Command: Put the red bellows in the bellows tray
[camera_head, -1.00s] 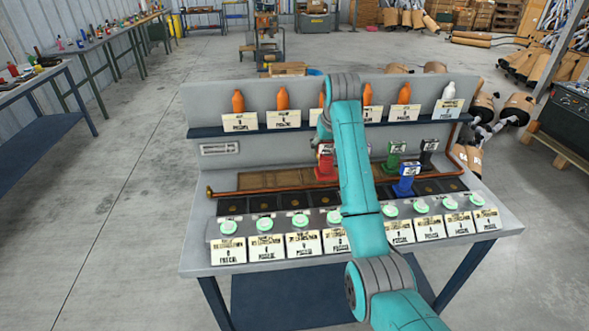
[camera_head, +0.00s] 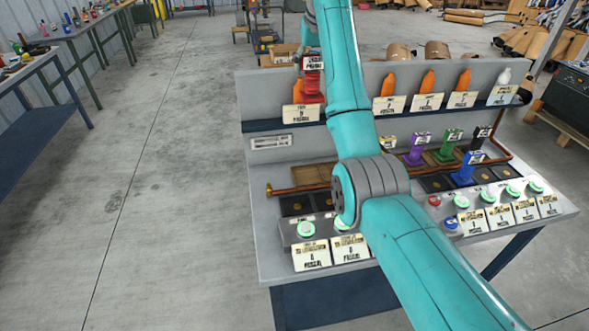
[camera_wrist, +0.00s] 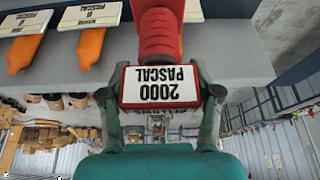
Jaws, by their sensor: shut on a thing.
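The red bellows (camera_head: 313,88) is high up in front of the back panel's upper shelf, left of my arm. In the wrist view it shows as a red ribbed body (camera_wrist: 159,32) with a label reading 2000 PASCAL upside down. My gripper (camera_wrist: 161,92) is shut on it, with one finger at each side of the label block. A brown wooden tray (camera_head: 318,172) lies on the bench below, partly hidden by my arm; I cannot tell for sure that it is the bellows tray.
Purple (camera_head: 415,150), green (camera_head: 449,146), blue (camera_head: 465,170) and black bellows stand on the bench at right. Orange bottles (camera_head: 388,84) and a white bottle (camera_head: 503,76) stand on the shelf with label cards.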

